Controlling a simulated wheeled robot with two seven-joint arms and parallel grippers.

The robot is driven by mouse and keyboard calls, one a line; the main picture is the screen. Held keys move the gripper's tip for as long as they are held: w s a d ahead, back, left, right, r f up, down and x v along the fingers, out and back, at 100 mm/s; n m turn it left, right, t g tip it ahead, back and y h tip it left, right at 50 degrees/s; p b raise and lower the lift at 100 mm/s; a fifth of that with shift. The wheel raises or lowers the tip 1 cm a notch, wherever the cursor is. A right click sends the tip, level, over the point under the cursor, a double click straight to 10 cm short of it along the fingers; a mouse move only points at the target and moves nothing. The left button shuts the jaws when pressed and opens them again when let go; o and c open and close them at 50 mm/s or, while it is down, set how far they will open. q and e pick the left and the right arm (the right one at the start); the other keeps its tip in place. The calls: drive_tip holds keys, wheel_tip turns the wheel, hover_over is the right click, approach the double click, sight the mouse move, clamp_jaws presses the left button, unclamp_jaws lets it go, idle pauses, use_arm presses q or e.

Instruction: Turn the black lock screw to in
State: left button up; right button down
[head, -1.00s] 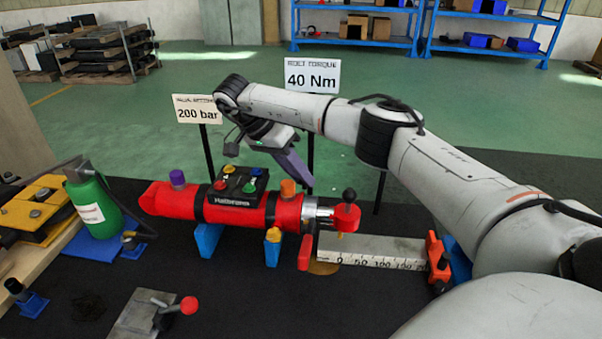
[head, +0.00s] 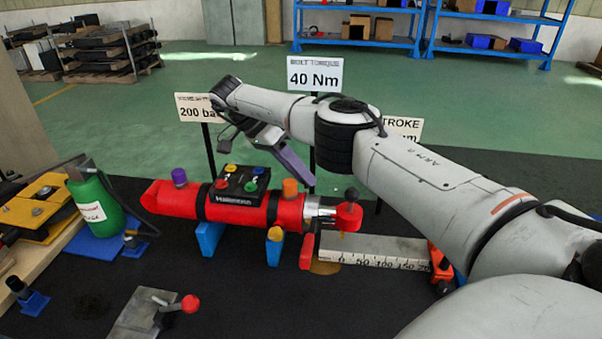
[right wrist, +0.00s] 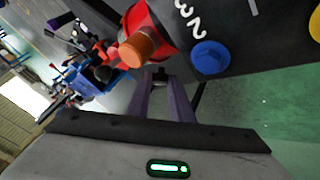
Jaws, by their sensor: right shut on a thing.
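My right gripper (head: 312,182) points down behind the cylinder, just right of the orange cap. In the right wrist view its purple fingers (right wrist: 160,78) are close together on a small dark piece (right wrist: 157,72) beside the cylinder. This appears to be the black lock screw, mostly hidden by the fingers. My left gripper is not in view.
A black box with coloured buttons (head: 238,186) sits on the cylinder. A black-knobbed red fitting (head: 348,214) is at its right end, beside a scale bar (head: 375,248). Signs (head: 315,75) stand behind. A green bottle (head: 95,205) is at left.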

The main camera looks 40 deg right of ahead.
drive_tip(key=c, duration=1.6)
unclamp_jaws()
drive_tip(key=shift+r+p, duration=0.3)
drive_tip(key=shift+r, duration=4.7)
